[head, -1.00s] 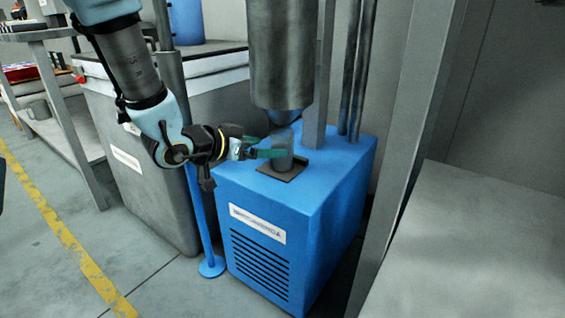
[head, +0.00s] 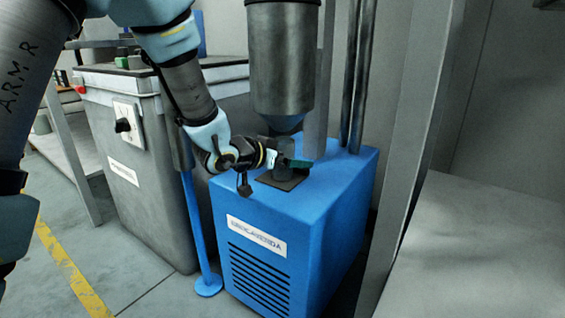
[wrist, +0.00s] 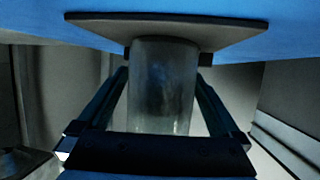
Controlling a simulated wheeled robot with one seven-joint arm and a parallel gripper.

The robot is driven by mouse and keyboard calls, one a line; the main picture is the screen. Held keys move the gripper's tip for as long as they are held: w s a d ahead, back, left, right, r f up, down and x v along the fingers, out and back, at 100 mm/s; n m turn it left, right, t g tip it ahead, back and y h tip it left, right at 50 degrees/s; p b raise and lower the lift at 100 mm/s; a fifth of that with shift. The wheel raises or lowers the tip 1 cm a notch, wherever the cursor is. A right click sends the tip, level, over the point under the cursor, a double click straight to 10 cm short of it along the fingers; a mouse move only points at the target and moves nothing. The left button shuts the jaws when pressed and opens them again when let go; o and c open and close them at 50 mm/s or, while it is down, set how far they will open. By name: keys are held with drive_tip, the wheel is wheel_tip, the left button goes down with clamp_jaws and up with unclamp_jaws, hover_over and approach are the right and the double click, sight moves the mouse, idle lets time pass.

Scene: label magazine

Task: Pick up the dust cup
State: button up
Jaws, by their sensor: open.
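The dust cup, a grey cylinder (head: 283,152), stands on a dark square plate (head: 280,181) on top of the blue machine. In the wrist view the cup (wrist: 163,85) stands between the two fingers of my gripper (wrist: 165,100), with its end against the dark plate (wrist: 165,24). A finger lies along each side of the cup, and gaps show on both sides. My gripper (head: 286,163) is open around the cup and partly hides it in the head view.
The blue machine (head: 300,240) bears the plate. A large metal cylinder (head: 283,65) with a tapered end hangs just above the cup. Upright posts (head: 354,75) stand behind. A grey cabinet (head: 150,210) is to the left, with a blue stand (head: 200,230) between.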

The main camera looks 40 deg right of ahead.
drive_tip(key=shift+c, duration=0.2)
drive_tip(key=c, duration=1.4)
drive_tip(key=shift+o, duration=0.2)
drive_tip(key=shift+r, duration=0.15)
drive_tip(key=shift+r+p, duration=0.6)
drive_tip(key=shift+r, duration=0.05)
drive_tip(key=s+a+p, duration=0.1)
drive_tip(key=a+p, duration=1.1)
drive_tip(key=a, duration=0.6)
drive_tip(key=shift+s+p, duration=0.35)
drive_tip(key=shift+s, duration=0.05)
